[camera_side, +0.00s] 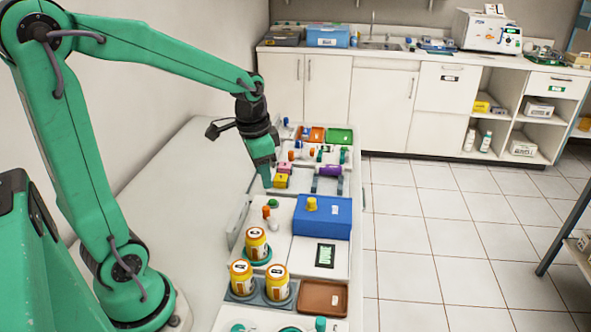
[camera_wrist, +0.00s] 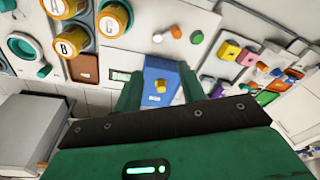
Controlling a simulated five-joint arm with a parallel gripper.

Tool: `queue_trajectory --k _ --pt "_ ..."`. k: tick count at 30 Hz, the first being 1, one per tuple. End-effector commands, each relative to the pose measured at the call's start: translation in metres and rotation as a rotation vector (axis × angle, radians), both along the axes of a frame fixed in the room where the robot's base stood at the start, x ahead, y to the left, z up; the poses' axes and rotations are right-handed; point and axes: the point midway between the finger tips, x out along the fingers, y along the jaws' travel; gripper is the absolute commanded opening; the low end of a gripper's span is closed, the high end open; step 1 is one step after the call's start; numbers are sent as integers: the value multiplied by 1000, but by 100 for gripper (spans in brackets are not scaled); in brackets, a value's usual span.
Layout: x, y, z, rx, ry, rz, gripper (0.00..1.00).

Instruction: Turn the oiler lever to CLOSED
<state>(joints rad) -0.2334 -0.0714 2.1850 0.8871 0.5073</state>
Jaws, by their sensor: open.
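No part in view is clearly labelled as the oiler lever, and I cannot tell which small control it is. Left of the box are small orange and green knobs (camera_side: 267,211); the orange one also shows in the wrist view (camera_wrist: 176,31). My gripper (camera_side: 266,182) is open and empty above the unit, beyond the blue box. In the wrist view its fingers (camera_wrist: 160,80) frame the blue box from above, apart from it.
Several orange lettered jars (camera_side: 256,243) and a brown tray (camera_side: 323,298) stand at the near end. Pink and yellow blocks (camera_side: 282,175), a purple cylinder (camera_side: 330,170) and coloured trays (camera_side: 340,135) lie toward the far end. The white top (camera_side: 170,190) at left is bare.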

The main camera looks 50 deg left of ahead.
Motion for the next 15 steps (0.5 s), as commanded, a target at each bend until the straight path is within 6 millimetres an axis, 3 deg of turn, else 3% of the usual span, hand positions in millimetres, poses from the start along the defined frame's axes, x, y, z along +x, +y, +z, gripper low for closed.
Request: queue_trajectory --k 9,15 --pt "22 33 -45 -16 111 -81 40" --pt "27 42 -58 -25 137 -107 40"
